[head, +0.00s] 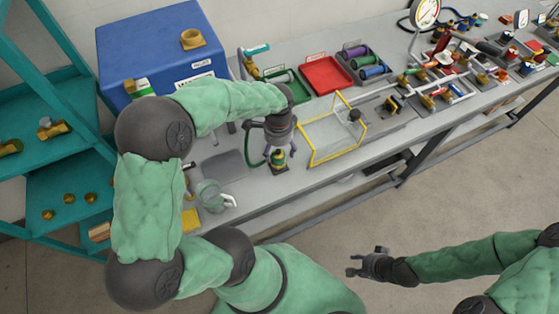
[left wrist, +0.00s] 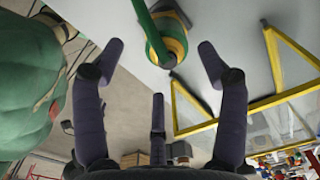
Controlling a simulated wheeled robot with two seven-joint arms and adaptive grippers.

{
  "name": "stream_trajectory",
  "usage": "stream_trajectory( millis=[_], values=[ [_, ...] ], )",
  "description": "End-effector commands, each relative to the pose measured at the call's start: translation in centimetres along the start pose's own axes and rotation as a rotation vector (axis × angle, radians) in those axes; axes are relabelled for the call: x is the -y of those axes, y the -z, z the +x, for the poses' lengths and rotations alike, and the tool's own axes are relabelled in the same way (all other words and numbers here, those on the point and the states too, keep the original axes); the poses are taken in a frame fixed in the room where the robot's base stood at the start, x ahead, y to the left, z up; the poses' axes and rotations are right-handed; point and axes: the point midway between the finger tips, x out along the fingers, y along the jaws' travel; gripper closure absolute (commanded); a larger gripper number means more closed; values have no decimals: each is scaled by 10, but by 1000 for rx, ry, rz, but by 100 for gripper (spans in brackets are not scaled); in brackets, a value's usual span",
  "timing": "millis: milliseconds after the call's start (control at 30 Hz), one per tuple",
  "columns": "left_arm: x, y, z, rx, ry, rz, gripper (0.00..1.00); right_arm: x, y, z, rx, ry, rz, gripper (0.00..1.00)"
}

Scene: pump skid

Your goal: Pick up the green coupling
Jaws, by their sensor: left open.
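The green coupling (head: 278,160) stands on the grey bench below my left gripper, near the front edge. It is green with brass bands, and a green hose runs by it. In the left wrist view the coupling (left wrist: 168,40) is at the top, ahead of the spread fingers, with a gap to each side. My left gripper (head: 279,148) is open, pointing down over the coupling; its fingers also show in the wrist view (left wrist: 157,70). My right gripper (head: 352,265) is empty and looks open, over the floor in front of the bench.
A yellow-framed clear guard (head: 333,135) stands just right of the coupling. A blue box (head: 155,55), green tray (head: 286,86) and red tray (head: 326,75) stand behind. Teal shelves (head: 70,185) are far left.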

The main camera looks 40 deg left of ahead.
Motion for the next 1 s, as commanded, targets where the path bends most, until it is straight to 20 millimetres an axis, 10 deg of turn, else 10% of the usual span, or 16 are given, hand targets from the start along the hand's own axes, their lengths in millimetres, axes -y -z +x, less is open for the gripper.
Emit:
stream_trajectory(
  millis=[900,1000],
  values=[
    [7,0,66,-1,0,0,26,-5,1,15,-1,0,0,60],
    [7,0,66,-1,0,0,52,-5,1,15,-1,0,0,60]
  ],
)
